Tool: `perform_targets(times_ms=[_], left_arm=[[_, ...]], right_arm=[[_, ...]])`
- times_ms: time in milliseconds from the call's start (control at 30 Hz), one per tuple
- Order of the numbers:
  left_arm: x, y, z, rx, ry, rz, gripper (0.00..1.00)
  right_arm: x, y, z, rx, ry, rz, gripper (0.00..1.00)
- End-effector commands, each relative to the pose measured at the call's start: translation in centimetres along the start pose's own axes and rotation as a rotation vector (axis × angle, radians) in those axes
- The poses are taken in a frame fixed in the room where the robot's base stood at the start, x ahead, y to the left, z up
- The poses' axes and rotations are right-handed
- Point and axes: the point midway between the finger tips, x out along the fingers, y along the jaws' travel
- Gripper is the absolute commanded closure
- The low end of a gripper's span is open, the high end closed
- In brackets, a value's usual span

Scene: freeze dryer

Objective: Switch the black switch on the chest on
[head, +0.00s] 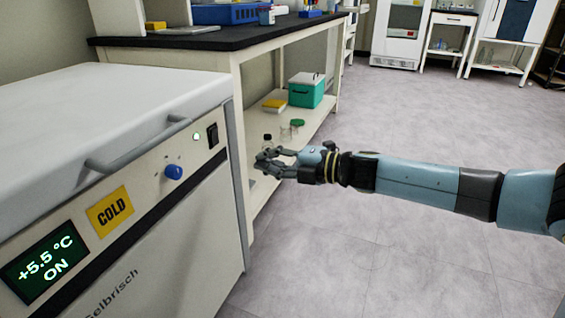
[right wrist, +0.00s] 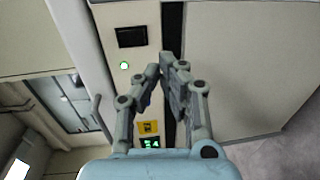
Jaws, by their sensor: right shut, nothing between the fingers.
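The white chest (head: 130,150) fills the left of the head view. The black switch (head: 212,135) sits at the right end of its front panel, beside a lit green lamp (head: 197,136). In the right wrist view the black switch (right wrist: 131,36) is upper left of the fingertips. My right gripper (head: 262,165) is to the right of and below the switch, apart from it. Its fingers (right wrist: 163,70) are together and empty. The display (head: 45,262) reads "+5.5 °C ON". My left gripper is not in view.
A blue knob (head: 174,172) and a yellow COLD label (head: 110,212) are on the panel. A handle (head: 135,150) sticks out along the lid. A dark-topped bench (head: 230,38) stands behind, with a green box (head: 306,95) on its lower shelf. The floor at right is clear.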

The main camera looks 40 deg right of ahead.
Motion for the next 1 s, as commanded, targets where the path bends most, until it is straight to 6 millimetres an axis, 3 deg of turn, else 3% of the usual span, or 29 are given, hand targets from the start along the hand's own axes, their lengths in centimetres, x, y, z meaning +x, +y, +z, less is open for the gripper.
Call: perform_targets(times_ms=[100, 300, 867, 1000], left_arm=[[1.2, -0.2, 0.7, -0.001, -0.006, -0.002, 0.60], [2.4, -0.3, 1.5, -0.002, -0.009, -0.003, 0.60], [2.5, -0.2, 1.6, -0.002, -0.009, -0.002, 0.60], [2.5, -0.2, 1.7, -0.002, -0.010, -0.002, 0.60]], right_arm=[[-1.8, -0.2, 0.0, 0.000, 0.001, 0.000, 1.00], [-3.1, -0.7, 0.0, 0.000, 0.000, 0.000, 1.00], [-3.2, -0.8, 0.0, 0.000, 0.000, 0.001, 1.00], [-3.8, -1.9, -0.7, 0.019, -0.002, -0.013, 1.00]])
